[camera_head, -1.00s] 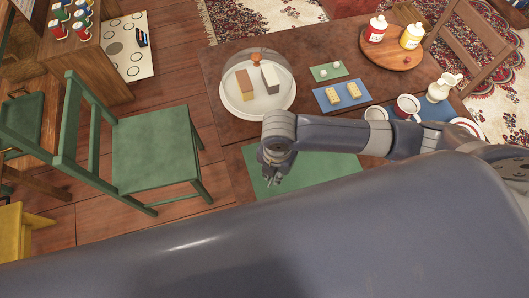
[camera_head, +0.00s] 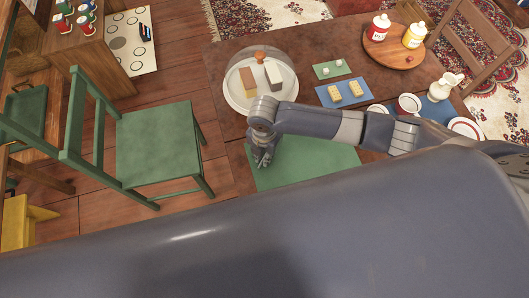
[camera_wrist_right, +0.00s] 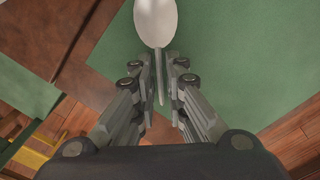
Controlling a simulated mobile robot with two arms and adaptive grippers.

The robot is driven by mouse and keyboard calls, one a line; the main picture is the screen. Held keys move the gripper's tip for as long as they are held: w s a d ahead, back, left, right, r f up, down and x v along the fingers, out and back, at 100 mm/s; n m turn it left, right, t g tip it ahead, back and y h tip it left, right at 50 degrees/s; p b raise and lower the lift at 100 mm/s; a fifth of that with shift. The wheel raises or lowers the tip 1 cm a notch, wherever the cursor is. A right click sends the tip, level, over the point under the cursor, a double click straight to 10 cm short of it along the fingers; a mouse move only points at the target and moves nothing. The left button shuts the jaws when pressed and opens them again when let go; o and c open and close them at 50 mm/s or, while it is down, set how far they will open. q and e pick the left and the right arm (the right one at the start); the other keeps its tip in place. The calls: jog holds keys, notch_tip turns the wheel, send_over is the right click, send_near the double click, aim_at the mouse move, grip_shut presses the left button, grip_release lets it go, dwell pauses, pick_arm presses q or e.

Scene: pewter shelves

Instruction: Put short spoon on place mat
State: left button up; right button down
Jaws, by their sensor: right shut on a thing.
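The green place mat (camera_head: 310,165) lies flat on the brown table (camera_head: 222,70) at its near edge. It also fills much of the right wrist view (camera_wrist_right: 235,60). My right gripper (camera_head: 262,161) is over the mat's left end in the head view. In the wrist view my right gripper (camera_wrist_right: 162,88) is shut on the handle of the short spoon (camera_wrist_right: 156,22), whose pale bowl points to the top of the picture. The bowl appears over the mat; whether it touches is unclear. The spoon is not discernible in the head view. My left gripper is not in view.
A glass-domed cake plate (camera_head: 260,82) stands just beyond my right gripper. A blue tray (camera_head: 342,94), a small green mat (camera_head: 332,69), a cup (camera_head: 408,104) and a jug (camera_head: 444,87) are farther right. A green chair (camera_head: 160,140) stands to the left.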

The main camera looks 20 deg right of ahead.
jog(key=c, duration=1.6)
grip_release()
jog(key=shift+f, duration=0.1)
jog(key=shift+c, duration=0.2)
notch_tip(320, 180, up, 12)
jog(key=shift+s, duration=0.1)
